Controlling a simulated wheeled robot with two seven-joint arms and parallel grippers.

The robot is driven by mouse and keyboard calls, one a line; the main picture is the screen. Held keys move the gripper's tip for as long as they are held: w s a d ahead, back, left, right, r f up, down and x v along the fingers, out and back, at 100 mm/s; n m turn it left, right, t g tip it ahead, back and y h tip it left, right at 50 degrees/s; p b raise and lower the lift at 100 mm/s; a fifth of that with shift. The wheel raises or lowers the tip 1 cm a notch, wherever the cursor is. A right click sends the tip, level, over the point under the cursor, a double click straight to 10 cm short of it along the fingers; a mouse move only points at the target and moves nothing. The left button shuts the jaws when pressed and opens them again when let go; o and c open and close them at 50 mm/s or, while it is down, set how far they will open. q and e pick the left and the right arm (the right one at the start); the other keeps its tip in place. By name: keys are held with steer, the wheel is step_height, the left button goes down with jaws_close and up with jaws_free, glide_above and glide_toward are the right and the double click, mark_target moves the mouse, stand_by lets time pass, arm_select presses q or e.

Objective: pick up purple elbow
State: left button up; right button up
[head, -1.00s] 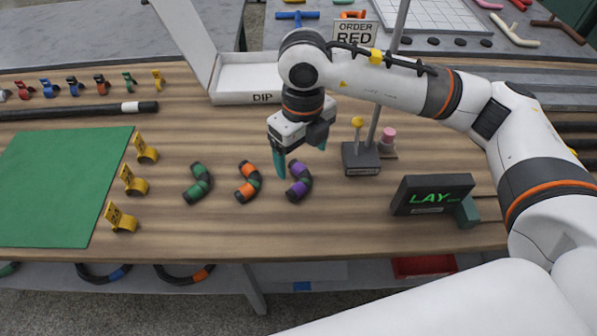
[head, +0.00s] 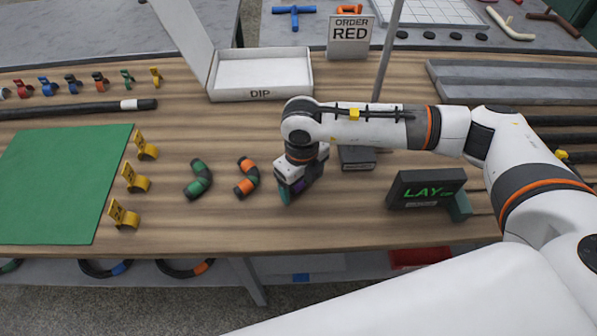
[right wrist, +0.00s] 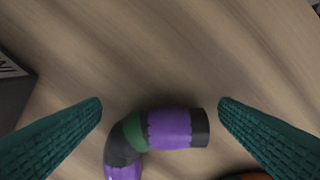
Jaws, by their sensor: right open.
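The purple elbow (right wrist: 170,130) shows in the right wrist view, a bent piece with purple bands, black ends and a green middle, lying on the wooden table. My right gripper (right wrist: 160,108) is open, with one teal finger on each side of the elbow and a gap to each finger. In the head view my right gripper (head: 287,194) is low over the table and hides nearly all of the purple elbow. My left gripper is not in view.
An orange and green elbow (head: 247,178) lies just left of the right gripper, and a green elbow (head: 199,180) farther left. A dark block (head: 357,158) and the LAY sign (head: 428,190) stand to the right. The front table strip is clear.

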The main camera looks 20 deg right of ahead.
steer(key=c, duration=1)
